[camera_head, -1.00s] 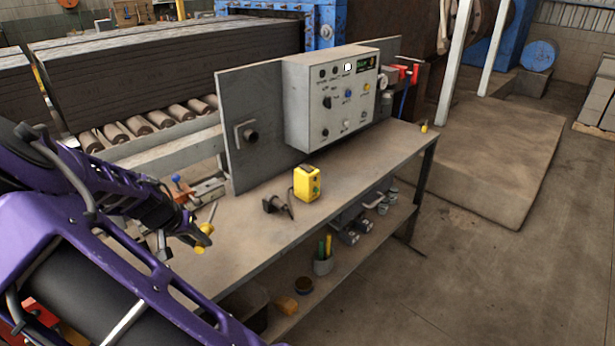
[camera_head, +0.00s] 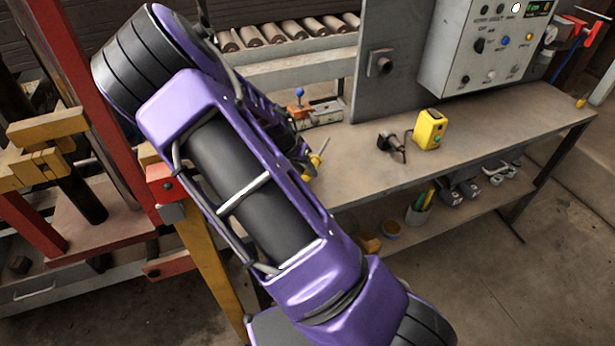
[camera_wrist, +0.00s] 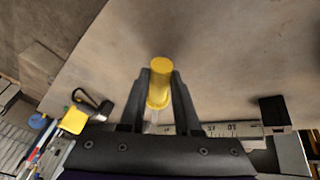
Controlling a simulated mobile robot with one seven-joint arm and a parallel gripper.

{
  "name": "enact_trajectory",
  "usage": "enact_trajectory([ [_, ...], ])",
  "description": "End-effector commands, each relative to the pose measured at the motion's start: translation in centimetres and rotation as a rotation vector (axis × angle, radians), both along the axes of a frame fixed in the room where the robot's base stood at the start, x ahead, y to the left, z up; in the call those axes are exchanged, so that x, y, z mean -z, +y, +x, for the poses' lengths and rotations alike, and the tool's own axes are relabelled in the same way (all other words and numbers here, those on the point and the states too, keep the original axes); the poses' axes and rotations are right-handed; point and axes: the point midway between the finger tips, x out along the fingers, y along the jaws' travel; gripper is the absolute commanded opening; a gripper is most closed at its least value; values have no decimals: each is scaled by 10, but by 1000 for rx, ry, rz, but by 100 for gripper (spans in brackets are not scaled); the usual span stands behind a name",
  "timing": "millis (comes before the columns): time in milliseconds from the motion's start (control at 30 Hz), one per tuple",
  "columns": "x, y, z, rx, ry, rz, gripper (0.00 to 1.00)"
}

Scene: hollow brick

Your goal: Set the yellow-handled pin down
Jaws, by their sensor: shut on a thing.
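The yellow-handled pin (camera_wrist: 159,82) is between the two dark fingers of my gripper (camera_wrist: 160,100) in the wrist view. The fingers are shut on its yellow handle, which stands out past their tips. In the head view the pin (camera_head: 318,158) shows as a thin metal rod and a bit of yellow at the end of my purple arm, by the near left part of the grey bench top (camera_head: 360,175). My arm hides most of the gripper there. I cannot tell whether the pin touches the bench.
A yellow button box (camera_head: 430,130) and a black plug-like part (camera_head: 389,142) stand on the bench. A blue-knobbed red fixture (camera_head: 312,111) is at its back left, and a control cabinet (camera_head: 470,50) behind. The bench front is clear. A red frame (camera_head: 105,110) stands left.

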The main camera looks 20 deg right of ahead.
Motion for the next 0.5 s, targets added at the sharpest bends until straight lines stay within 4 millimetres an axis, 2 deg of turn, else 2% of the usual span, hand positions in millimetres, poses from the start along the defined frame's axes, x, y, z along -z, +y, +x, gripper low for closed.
enact_trajectory([
  [100,19,-1,0,0,3,-2,0],
  [200,29,-1,0,0,1,-1,0],
  [500,32,0,0,-1,-1,0,0],
])
